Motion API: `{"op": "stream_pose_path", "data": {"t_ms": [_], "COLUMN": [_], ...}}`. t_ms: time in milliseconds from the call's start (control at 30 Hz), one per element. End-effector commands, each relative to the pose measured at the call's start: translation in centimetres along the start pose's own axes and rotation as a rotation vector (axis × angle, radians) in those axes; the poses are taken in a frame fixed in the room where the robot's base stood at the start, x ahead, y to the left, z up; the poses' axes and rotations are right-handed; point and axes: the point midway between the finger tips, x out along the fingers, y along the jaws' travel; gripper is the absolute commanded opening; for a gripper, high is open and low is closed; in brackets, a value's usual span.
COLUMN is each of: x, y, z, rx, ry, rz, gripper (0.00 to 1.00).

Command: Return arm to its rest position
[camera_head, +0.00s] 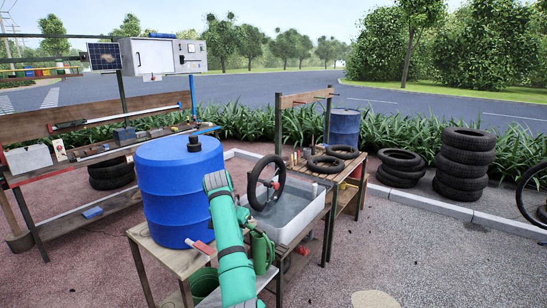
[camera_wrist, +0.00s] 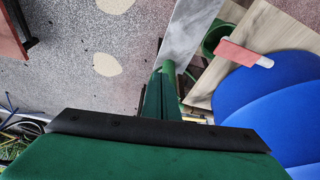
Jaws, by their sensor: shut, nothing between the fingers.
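In the wrist view, my gripper (camera_wrist: 160,88) shows as two narrow dark green fingers close together in front of a black bar. It is shut and empty, above the ground and a grey bench surface (camera_wrist: 187,35). In the head view, my green arm (camera_head: 233,250) rises from the bottom edge to a grey-capped joint just right of the blue drum (camera_head: 180,190). My fingers cannot be made out in that view. The drum also shows at the right of the wrist view (camera_wrist: 265,95).
A wash basin (camera_head: 302,222) with an upright tyre (camera_head: 265,183) stands right of my arm. A green jug (camera_head: 262,252) is close beside it. Tyre stacks (camera_head: 465,165) stand right. Paving at lower right is mostly clear.

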Motion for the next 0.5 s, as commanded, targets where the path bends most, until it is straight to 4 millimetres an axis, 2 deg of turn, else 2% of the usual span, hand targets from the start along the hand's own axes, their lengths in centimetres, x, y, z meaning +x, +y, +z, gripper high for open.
{"op": "stream_pose_path", "data": {"t_ms": [333, 500], "x": [6.2, 10.8], "y": [-1.0, -1.4], "z": [3.0, 5.7], "rx": [-0.049, -0.082], "ry": [0.019, 0.034], "rz": [-0.058, -0.104], "gripper": [0.00, 0.00]}}
